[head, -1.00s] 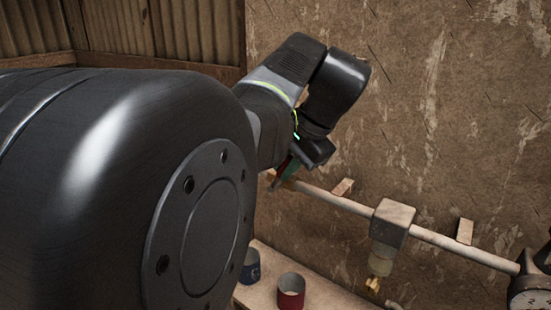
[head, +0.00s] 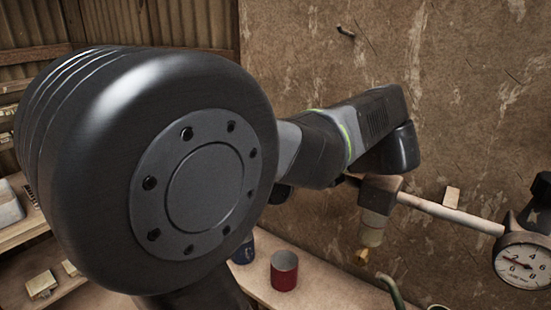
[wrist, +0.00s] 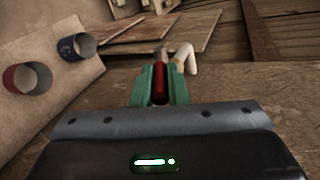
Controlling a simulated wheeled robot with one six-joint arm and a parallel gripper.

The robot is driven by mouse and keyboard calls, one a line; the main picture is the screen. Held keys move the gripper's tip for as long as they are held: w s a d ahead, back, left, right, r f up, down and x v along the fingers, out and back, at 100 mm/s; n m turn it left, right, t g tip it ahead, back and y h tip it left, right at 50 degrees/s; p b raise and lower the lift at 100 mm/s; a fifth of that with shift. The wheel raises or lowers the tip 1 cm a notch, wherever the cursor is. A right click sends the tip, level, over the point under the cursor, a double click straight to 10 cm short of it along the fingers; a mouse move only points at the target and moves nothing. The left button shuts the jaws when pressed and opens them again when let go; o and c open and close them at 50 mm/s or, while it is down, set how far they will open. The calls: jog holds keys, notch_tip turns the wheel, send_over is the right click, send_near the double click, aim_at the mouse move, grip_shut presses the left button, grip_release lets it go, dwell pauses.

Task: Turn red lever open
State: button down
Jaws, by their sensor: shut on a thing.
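In the wrist view, the red lever (wrist: 160,88) stands between the green fingers of my gripper (wrist: 160,76). The fingers are closed on it from both sides. A pale bent pipe end (wrist: 187,58) shows just beyond the fingers. In the head view, my arm hides the gripper and the lever. A pale pipe (head: 450,214) runs along the wall there, with a boxy fitting (head: 380,190) on it. The lever's far end and its pivot cannot be made out clearly.
A red cup (head: 284,272) and a blue cup (head: 244,251) stand on the bench below the pipe. A round gauge (head: 522,265) is at the right. A small brass piece (head: 362,257) hangs under the fitting. The wall is close behind my arm.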

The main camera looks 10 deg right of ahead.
jog(key=shift+f, duration=0.1)
dwell(0.4)
jog(key=c, duration=1.4)
grip_release()
jog(key=shift+c, duration=0.2)
notch_tip(320, 180, up, 10)
jog(key=shift+c, duration=0.2)
